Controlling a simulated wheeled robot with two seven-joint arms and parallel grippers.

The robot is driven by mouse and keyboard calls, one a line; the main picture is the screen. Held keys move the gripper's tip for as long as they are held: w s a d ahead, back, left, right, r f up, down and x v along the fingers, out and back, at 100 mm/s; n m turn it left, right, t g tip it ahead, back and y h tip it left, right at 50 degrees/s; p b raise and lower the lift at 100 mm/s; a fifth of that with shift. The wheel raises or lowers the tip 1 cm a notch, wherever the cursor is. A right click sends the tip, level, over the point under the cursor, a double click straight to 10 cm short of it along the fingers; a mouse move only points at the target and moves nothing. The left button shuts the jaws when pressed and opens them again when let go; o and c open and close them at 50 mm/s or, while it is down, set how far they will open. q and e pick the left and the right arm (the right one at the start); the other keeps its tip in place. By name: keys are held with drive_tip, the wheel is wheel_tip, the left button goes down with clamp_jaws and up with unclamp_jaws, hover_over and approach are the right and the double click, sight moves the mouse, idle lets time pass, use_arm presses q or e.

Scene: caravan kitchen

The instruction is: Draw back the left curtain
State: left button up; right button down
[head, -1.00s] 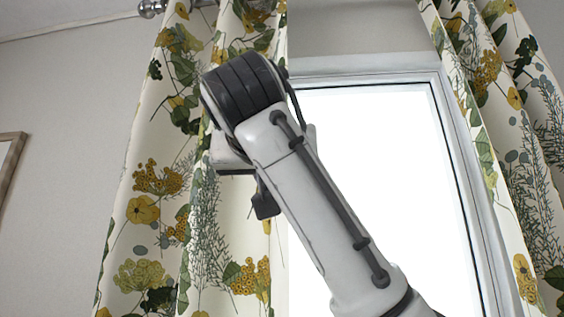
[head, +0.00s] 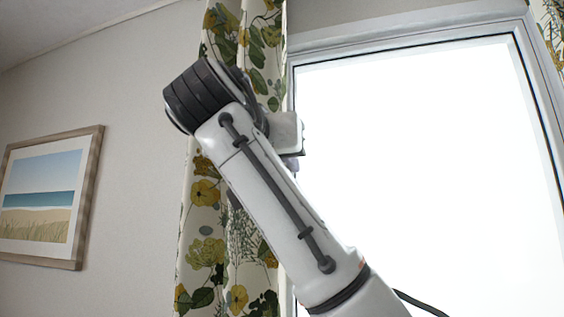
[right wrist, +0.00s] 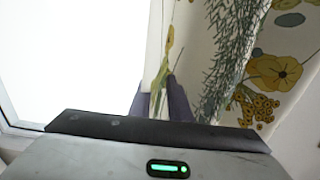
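The left curtain (head: 205,220), cream with yellow flowers and green leaves, hangs in a narrow bunch at the left edge of the window. My right arm crosses in front of it and hides its middle. My right gripper (head: 291,163) is at the curtain's window-side edge, mostly hidden behind my own arm. In the right wrist view, a strip of the left curtain (right wrist: 240,60) lies between its two dark fingers (right wrist: 159,98), and the gripper looks shut on it. My left gripper is not in view.
The bright window (head: 430,170) stands uncovered right of the curtain, inside a pale frame (head: 410,28). A framed beach picture (head: 45,200) hangs on the wall to the left. A bit of the other curtain (head: 553,30) shows at the top right.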

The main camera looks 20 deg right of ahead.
drive_tip(key=c, duration=1.8)
unclamp_jaws()
drive_tip(key=shift+r, duration=0.1)
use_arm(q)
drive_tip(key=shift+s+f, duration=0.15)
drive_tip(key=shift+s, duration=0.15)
use_arm(e)
drive_tip(key=shift+o, duration=0.8)
